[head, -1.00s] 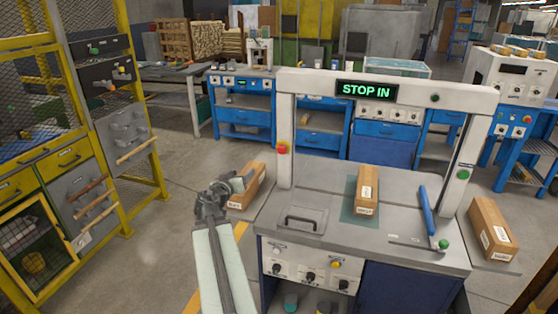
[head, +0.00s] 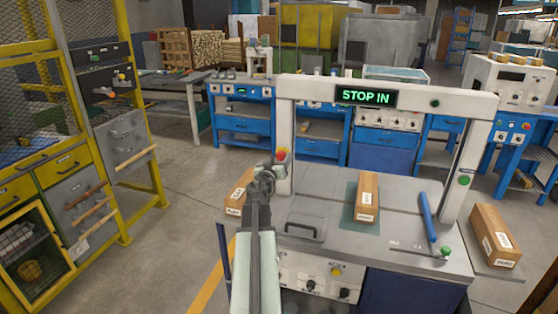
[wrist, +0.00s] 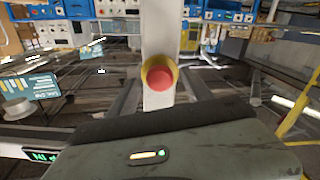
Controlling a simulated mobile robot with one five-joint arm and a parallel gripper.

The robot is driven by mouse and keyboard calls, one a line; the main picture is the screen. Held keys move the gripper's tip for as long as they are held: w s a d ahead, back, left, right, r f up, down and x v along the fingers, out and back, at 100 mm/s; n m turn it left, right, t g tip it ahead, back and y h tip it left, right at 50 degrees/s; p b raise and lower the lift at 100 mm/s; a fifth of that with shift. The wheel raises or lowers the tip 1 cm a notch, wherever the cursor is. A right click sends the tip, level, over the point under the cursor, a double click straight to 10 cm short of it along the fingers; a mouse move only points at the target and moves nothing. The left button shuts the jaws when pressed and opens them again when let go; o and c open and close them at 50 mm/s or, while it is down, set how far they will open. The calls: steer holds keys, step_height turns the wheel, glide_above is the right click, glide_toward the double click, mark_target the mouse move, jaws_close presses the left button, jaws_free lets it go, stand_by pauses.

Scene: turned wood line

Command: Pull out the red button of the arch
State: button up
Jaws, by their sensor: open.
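The red button (head: 282,153) sits on a yellow base on the left post of the white arch (head: 385,84). The arch's display reads "STOP IN" in green. My gripper (head: 267,170) is just below and left of the button in the head view, and looks open and empty. In the wrist view the red button (wrist: 159,78) is near the middle, straight ahead on the white post (wrist: 158,35), with a gap between it and my gripper's dark body. The fingertips cannot be made out in the wrist view.
A cardboard box (head: 366,194) lies on the grey bench under the arch. A blue lever (head: 427,216) stands right of it. Another box (head: 239,193) is left of the post, close to my arm. A yellow rack (head: 108,120) stands at the left.

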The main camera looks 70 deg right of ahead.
steer(key=shift+d, duration=0.1)
jaws_close()
steer(key=shift+s+a, duration=0.1)
steer(key=shift+a, duration=0.8)
jaws_free()
